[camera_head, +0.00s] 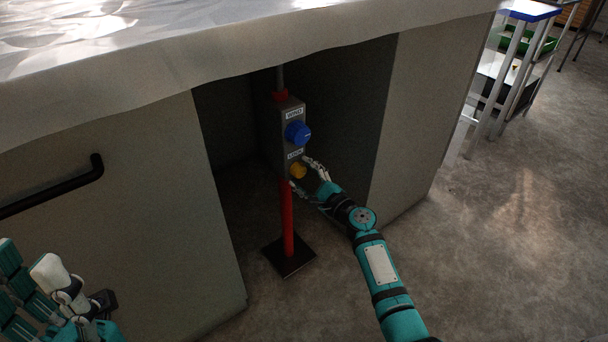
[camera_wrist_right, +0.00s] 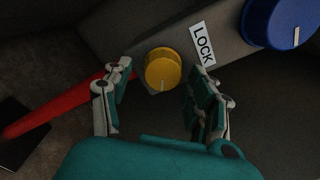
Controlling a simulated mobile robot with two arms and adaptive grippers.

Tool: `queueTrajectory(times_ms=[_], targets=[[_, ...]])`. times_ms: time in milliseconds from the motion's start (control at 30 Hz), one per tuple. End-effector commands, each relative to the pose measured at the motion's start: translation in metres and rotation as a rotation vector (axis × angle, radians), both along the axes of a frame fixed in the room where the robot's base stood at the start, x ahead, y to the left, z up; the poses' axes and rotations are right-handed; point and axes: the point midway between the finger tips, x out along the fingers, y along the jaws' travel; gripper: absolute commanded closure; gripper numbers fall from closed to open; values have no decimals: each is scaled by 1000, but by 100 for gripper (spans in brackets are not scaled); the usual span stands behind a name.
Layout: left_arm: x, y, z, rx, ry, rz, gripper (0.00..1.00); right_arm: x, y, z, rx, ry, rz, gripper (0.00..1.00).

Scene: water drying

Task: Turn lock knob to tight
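The lock knob (camera_head: 298,171) is yellow and sits low on a grey control box (camera_head: 272,135) under the counter, below a "LOCK" label. In the right wrist view the lock knob (camera_wrist_right: 163,69) shows a pale mark at its lower edge. My right gripper (camera_head: 305,177) is at the knob in the head view. In the wrist view its fingers (camera_wrist_right: 157,92) are spread, one to each side of the knob, with visible gaps. My left gripper (camera_head: 62,290) is at the lower left, far from the box; its opening is unclear.
A blue knob (camera_head: 298,133) labelled "WIND" is above the lock knob. The box stands on a red post (camera_head: 287,220) with a dark base plate (camera_head: 289,262). Cabinet walls flank the recess. A black handle (camera_head: 55,190) is on the left cabinet. Open floor lies at right.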

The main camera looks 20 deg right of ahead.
Motion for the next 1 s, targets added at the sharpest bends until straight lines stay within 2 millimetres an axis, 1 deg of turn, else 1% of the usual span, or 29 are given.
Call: queueTrajectory(times_ms=[267,367,467,700,800,900,1000], targets=[[1,1,-1,-2,4,3,60,-1,0,1,-1,-3,1,39],[1,0,-1,-3,4,2,60,-7,-3,1,-2,-2,0,39],[1,0,-1,-1,5,2,60,-22,-8,0,-4,-1,0,39],[1,0,-1,-1,4,0,60,-71,-26,0,-4,-1,-1,39],[1,0,-1,-1,4,0,60,-88,-32,0,-3,0,-1,39],[1,0,-1,-1,4,0,60,-101,-37,0,-2,-1,0,39],[1,0,-1,-1,4,0,60,-109,-39,1,-2,-1,1,39]])
